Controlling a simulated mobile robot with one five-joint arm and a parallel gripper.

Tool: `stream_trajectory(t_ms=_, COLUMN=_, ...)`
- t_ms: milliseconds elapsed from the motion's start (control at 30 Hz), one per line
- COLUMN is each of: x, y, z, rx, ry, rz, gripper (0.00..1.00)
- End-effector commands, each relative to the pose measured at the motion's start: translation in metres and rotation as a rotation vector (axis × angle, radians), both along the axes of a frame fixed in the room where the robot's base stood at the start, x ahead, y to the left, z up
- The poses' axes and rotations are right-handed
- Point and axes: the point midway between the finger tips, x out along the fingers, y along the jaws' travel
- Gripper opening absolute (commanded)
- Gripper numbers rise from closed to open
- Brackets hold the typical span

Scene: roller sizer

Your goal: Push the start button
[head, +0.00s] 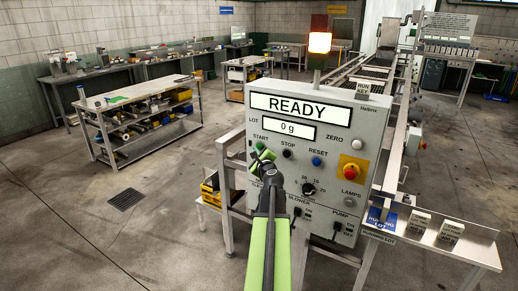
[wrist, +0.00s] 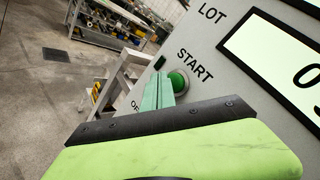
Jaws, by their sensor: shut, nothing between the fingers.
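The grey control panel (head: 334,165) reads READY and 0 g. The green start button (wrist: 179,82) sits in a round collar under the START label in the wrist view. In the head view the start button (head: 260,146) shows just above my gripper (head: 262,157). My gripper (wrist: 159,80) is shut and empty, its pale green fingers together. In the wrist view the fingertips overlap the left edge of the button. I cannot tell whether they touch it.
Black STOP (head: 287,153) and blue RESET (head: 316,161) buttons sit to the right of START. A red emergency button (head: 351,170) on a yellow plate is further right. An orange lamp (head: 319,43) glows above the panel. Open floor lies to the left.

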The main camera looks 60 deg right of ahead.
Motion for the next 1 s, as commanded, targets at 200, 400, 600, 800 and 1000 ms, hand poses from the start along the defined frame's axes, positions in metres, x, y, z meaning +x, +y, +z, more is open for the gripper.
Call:
stream_trajectory(t_ms=200, x=0.000, y=-0.007, z=0.000, rx=0.000, ry=0.000, rz=0.000, gripper=0.00)
stream_trajectory(t_ms=400, x=0.000, y=-0.007, z=0.000, rx=0.000, ry=0.000, rz=0.000, gripper=0.00)
stream_trajectory(t_ms=600, x=0.000, y=-0.008, z=0.000, rx=0.000, ry=0.000, rz=0.000, gripper=0.00)
stream_trajectory(t_ms=800, x=0.000, y=-0.010, z=0.000, rx=0.000, ry=0.000, rz=0.000, gripper=0.00)
stream_trajectory(t_ms=1000, x=0.000, y=-0.013, z=0.000, rx=0.000, ry=0.000, rz=0.000, gripper=0.00)
